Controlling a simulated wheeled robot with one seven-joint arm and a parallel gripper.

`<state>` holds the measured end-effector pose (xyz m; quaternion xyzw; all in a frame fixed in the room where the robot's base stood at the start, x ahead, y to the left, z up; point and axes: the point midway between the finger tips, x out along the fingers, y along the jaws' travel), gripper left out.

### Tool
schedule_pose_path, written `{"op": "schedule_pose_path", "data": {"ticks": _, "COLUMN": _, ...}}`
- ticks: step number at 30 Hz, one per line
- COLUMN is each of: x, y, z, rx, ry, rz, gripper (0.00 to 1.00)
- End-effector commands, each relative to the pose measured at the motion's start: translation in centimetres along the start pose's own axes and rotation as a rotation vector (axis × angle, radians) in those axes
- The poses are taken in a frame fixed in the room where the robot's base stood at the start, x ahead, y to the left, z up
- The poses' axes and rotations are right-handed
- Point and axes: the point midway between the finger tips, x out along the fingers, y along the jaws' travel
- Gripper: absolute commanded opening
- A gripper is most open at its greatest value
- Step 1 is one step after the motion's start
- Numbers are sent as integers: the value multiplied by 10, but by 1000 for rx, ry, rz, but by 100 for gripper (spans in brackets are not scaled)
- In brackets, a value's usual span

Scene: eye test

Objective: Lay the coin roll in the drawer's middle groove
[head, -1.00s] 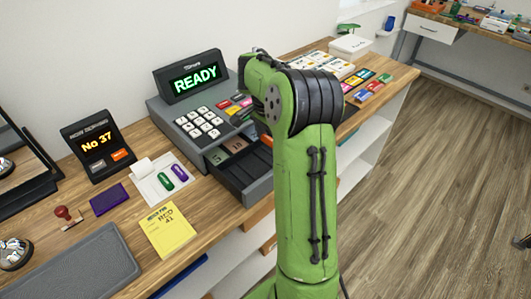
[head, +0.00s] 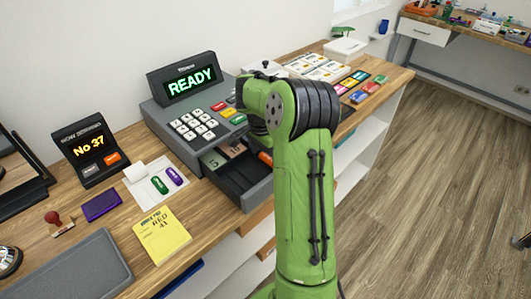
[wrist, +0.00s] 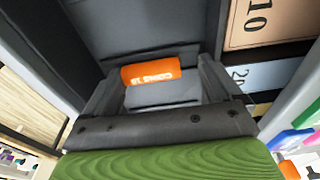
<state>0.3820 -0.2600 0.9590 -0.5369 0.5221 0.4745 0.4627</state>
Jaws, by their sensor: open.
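An orange coin roll (wrist: 152,74) with white lettering lies between the tips of my gripper (wrist: 160,82) in the wrist view, over the dark grey drawer. Its orange end (head: 265,158) shows beside my arm in the head view. My gripper is open, a finger at each side of the roll; I cannot tell whether either touches it. The open drawer (head: 236,187) sticks out from the cash register (head: 160,112). My arm hides part of the drawer, and I cannot tell which groove the roll is in.
Banknote compartments marked 10 (wrist: 256,22) and 20 (wrist: 240,75) lie to the right in the wrist view.

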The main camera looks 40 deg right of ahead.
Motion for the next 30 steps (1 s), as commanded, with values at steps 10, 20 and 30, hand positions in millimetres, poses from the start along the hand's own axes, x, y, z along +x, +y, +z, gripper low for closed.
{"op": "schedule_pose_path", "data": {"ticks": 10, "x": -56, "y": -2, "z": -1, "rx": -3, "ry": 4, "rz": -5, "gripper": 94}}
{"op": "schedule_pose_path", "data": {"ticks": 20, "x": -121, "y": 0, "z": 0, "rx": -2, "ry": 0, "rz": -1, "gripper": 94}}
{"op": "schedule_pose_path", "data": {"ticks": 30, "x": -207, "y": 41, "z": 96, "rx": -554, "ry": 158, "rz": -115, "gripper": 94}}
